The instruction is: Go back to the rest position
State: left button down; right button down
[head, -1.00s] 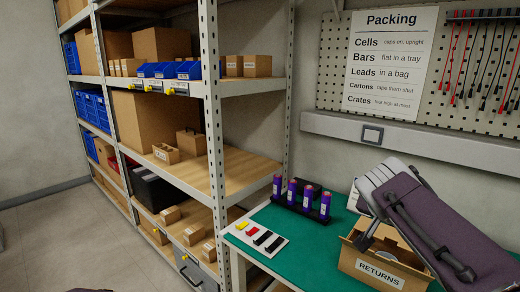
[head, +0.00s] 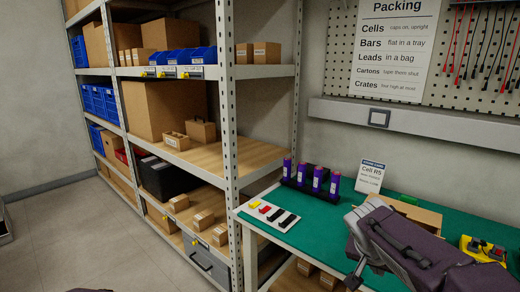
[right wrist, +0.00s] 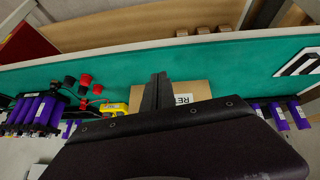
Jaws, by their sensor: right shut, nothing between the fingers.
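My right arm comes in from the right in the head view, over the green bench. Its gripper (head: 354,274) hangs at the bench's front edge, small and partly hidden by the arm. In the right wrist view the two dark fingers (right wrist: 157,92) lie together, shut and empty, in front of the cardboard returns box (right wrist: 190,93). That box (head: 418,213) is largely hidden behind my arm in the head view. My left gripper does not show.
The green bench (head: 330,232) holds purple cells (head: 318,179), a white strip with coloured pieces (head: 268,214), a sign (head: 370,177) and a yellow device (head: 482,248). A loaded shelf rack (head: 228,130) stands left of it. Floor (head: 90,235) at left is clear.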

jog(key=s+a+f+n+g+y+b, duration=0.1)
jog(key=s+a+f+n+y, duration=0.15)
jog(key=s+f, duration=0.4)
jog(key=s+a+f+n+g+y+b, duration=0.1)
jog(key=s+a+f, duration=0.25)
jog(key=f, duration=0.65)
jog(key=s+a+f+n+g+y+b, duration=0.2)
jog(key=s+a+f, duration=0.2)
jog(key=f, duration=0.4)
notch_tip(320, 180, up, 33)
jog(key=w+n+p, duration=0.1)
jog(key=p, duration=3.2)
jog(key=shift+w+d+t, duration=0.2)
jog(key=shift+w+t, duration=0.15)
jog(key=shift+t, duration=0.05)
jog(key=shift+f+n, duration=0.1)
jog(key=shift+n, duration=0.15)
